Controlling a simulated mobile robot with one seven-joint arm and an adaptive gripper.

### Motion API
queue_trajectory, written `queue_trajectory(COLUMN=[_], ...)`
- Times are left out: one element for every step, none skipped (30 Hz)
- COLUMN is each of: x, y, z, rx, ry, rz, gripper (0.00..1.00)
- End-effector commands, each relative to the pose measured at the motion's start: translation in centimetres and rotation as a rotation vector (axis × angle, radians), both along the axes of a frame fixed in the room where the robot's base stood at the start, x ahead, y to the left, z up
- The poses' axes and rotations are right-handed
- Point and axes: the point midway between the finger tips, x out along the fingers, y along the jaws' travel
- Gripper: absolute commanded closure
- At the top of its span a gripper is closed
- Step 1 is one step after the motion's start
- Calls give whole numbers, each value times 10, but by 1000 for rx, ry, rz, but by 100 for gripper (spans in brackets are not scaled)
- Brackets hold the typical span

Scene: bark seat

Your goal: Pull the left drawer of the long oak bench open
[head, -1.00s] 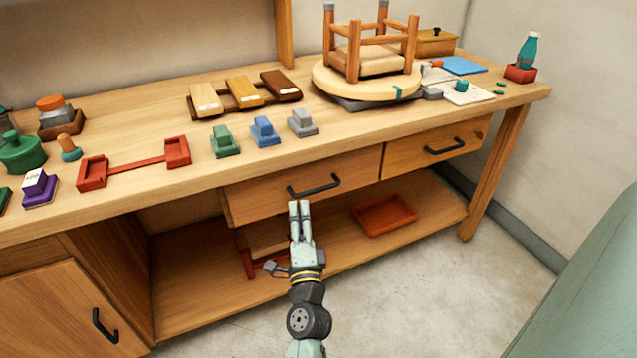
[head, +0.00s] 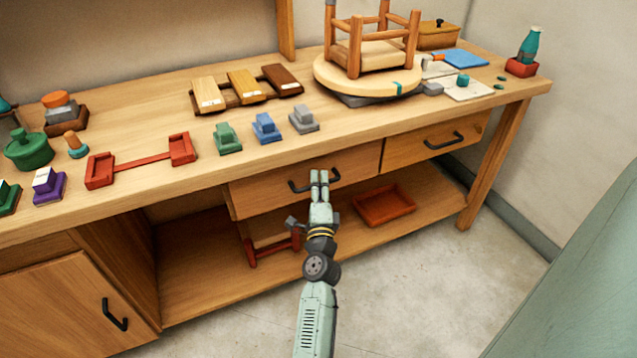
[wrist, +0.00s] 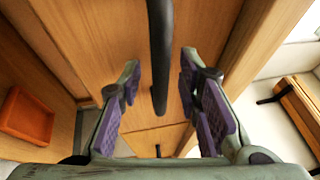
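The left drawer (head: 265,195) of the long oak bench (head: 160,190) has a plain wooden front and a dark bar handle (head: 297,186). Its front stands at most slightly proud of the bench. My gripper (head: 319,177) is at this handle in the head view and covers the bar's middle. In the wrist view the handle (wrist: 160,50) runs between my two purple-padded fingers, with a gap on each side. The fingers are open, and I see no contact. How deep the bar sits between them is hard to tell.
The right drawer (head: 410,150) is shut. Below, a shelf holds a red tray (head: 384,206) and a red-footed wooden item (head: 272,246). A cupboard door (head: 60,305) is at lower left. The top carries blocks and an upturned stool (head: 370,45). The floor in front is clear.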

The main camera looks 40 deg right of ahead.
Motion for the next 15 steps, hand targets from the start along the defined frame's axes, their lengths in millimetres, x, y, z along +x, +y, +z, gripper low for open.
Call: queue_trajectory(x=[1,1,1,1,1,1,1,1,1,1,1,1,1,1,1], y=[0,-1,-1,0,0,0,0,0,0,0,0,0,0,0,0], z=[0,0,0,0,0,0,0,0,0,0,0,0,0,0,0], rx=[0,0,-1,-1,-1,-1,-1,-1,-1,-1,-1,-1,-1,-1,-1], ry=[0,0,-1,-1,-1,-1,-1,-1,-1,0,-1,-1,-1,-1,0], rz=[0,0,0,0,0,0,0,0,0,0,0,0,0,0,0], gripper=[69,69,69,69,69,69,69,71,73,75,77,80,82,84,87])
